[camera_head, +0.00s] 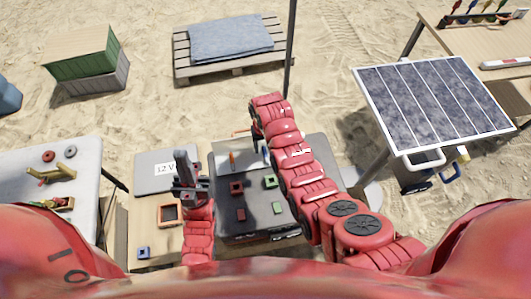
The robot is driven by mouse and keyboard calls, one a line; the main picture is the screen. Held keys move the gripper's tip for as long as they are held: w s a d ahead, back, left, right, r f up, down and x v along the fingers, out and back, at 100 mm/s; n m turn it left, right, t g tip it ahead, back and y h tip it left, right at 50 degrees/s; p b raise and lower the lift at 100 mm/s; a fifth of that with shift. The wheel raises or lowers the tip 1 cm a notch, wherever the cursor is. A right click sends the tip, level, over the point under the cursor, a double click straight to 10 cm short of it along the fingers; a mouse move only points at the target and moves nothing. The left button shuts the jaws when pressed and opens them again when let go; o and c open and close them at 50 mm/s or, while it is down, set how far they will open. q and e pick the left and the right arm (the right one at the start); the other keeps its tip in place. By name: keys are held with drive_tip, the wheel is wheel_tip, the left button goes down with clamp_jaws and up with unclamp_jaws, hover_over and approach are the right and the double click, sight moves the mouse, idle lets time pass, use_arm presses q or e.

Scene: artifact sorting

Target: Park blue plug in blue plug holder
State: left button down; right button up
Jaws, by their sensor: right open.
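I cannot make out a separate blue plug. My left gripper (185,186) is above the wooden table beside the 12 V box, and I cannot tell its finger gap. My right arm reaches over the dark table (225,228) and bends down at its far end. My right gripper (264,148) is open and partly hidden by the arm, near a pale plate (222,160).
A solar panel (432,98) stands at right, and a thin pole (290,50) behind.

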clamp_jaws()
idle(1.0)
